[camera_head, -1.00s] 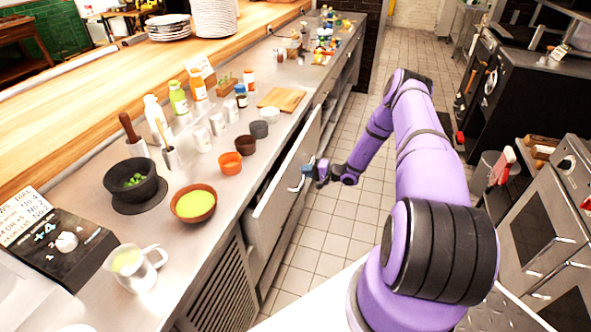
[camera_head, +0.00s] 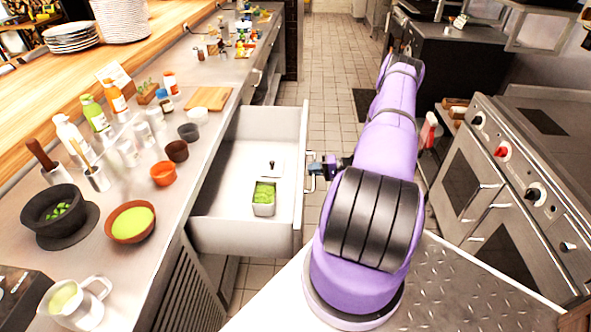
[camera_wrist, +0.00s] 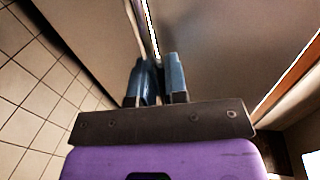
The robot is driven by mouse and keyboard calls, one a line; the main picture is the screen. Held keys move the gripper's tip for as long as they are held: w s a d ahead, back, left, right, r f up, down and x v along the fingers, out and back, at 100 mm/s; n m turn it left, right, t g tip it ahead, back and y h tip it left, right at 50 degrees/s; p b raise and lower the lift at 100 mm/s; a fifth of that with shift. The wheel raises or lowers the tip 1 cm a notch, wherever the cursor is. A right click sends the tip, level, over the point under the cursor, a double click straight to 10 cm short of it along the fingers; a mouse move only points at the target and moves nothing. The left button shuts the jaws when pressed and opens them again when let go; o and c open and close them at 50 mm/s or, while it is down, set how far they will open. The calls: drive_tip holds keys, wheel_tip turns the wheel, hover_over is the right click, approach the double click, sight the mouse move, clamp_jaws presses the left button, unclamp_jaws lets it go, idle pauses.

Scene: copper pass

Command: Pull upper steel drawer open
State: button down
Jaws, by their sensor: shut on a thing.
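The upper steel drawer (camera_head: 225,231) stands pulled far out from the counter in the head view, its inside plainly visible. My gripper (camera_head: 318,170) is at the drawer's front, shut on the drawer handle (camera_head: 309,184). In the wrist view my gripper's two blue fingers (camera_wrist: 158,82) are close together at the drawer front (camera_wrist: 215,40). The handle between them is mostly hidden there.
The steel counter (camera_head: 185,215) holds bowls, bottles and cups, with a green-filled brown bowl (camera_head: 130,222) near the front. An oven (camera_head: 475,200) stands to the right. Tiled floor (camera_head: 325,60) is clear in the aisle beyond my arm.

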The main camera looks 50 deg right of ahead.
drive_tip(key=shift+f+v, duration=0.2)
drive_tip(key=shift+v, duration=0.65)
drive_tip(key=shift+f+v, duration=0.15)
drive_tip(key=shift+v, duration=0.65)
drive_tip(key=shift+f+v, duration=0.2)
drive_tip(key=shift+v, duration=0.65)
drive_tip(key=shift+s, duration=0.15)
drive_tip(key=c, duration=1.2)
unclamp_jaws()
drive_tip(key=shift+o, duration=0.2)
drive_tip(key=shift+d, duration=0.1)
drive_tip(key=v, duration=1)
drive_tip(key=shift+s+d, duration=0.2)
drive_tip(key=shift+s, duration=0.1)
